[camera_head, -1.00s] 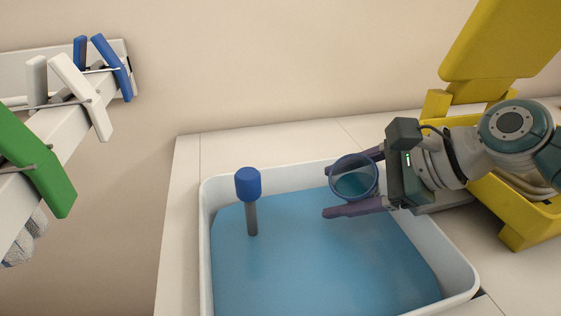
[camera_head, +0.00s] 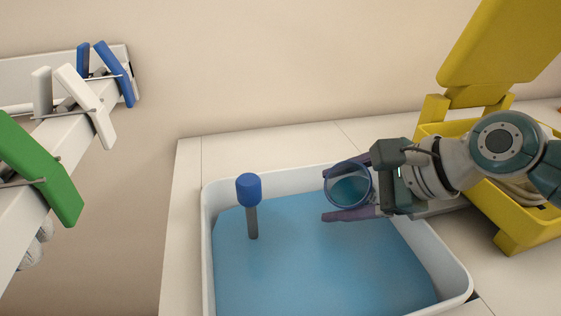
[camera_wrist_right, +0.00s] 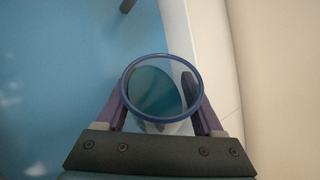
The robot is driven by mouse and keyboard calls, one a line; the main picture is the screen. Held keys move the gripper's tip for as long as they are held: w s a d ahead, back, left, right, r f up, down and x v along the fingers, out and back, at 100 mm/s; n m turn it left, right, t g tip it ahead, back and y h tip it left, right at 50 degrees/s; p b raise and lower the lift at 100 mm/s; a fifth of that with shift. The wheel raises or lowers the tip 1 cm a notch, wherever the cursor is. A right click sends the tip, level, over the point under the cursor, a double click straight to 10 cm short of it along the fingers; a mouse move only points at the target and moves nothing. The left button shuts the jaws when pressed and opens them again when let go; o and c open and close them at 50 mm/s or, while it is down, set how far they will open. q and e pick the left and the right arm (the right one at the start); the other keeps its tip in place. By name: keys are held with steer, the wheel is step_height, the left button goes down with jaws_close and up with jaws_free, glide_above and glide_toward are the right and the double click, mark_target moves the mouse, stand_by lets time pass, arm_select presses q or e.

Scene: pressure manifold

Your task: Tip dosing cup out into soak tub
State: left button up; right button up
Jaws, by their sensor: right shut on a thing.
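The dosing cup (camera_head: 349,186) is clear with a blue rim and holds teal liquid. My right gripper (camera_head: 338,194) is shut on it, one purple finger on each side. The cup is above the far right part of the soak tub (camera_head: 206,240), a white basin of blue liquid. In the right wrist view I look into the cup (camera_wrist_right: 157,90); its liquid lies to one side, so the cup looks tilted. The tub wall (camera_wrist_right: 178,30) shows behind it. No pouring stream is visible. My left gripper is out of view.
A blue-capped grey rod (camera_head: 249,188) stands in the tub at the left. An open yellow case (camera_head: 520,215) is on the counter to the right. A rail with blue, white and green clips (camera_head: 40,165) is at the far left. The counter (camera_head: 260,152) behind the tub is clear.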

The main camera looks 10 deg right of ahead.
mark_target(334, 178)
steer(key=shift+r+n+h+p, duration=0.3)
steer(key=shift+h+p, duration=0.1)
steer(key=shift+p, duration=0.05)
stand_by(0.3)
steer(key=shift+r+n+t+h+p, duration=0.15)
steer(key=shift+n+t+h+p, duration=0.15)
steer(key=shift+t+p, duration=0.1)
stand_by(0.5)
steer(key=shift+r+n+t+h, duration=0.3)
steer(key=shift+h, duration=0.3)
stand_by(0.7)
steer(key=shift+r, duration=0.1)
stand_by(0.5)
steer(key=shift+d+r+n+t+h, duration=0.1)
steer(key=shift+r+n+t+h, duration=0.05)
steer(key=shift+n+t+h, duration=0.3)
steer(key=shift+s+a+r+n+t+h+b, duration=0.25)
steer(key=shift+a+r+n+h+b, duration=0.1)
steer(key=shift+a+h+b, duration=0.35)
stand_by(0.9)
steer(key=shift+d+r, duration=0.1)
steer(key=shift+r, duration=0.05)
stand_by(0.6)
steer(key=shift+r+n+t+h, duration=0.1)
steer(key=shift+n+t+h, duration=0.2)
steer(key=shift+t+h, duration=0.1)
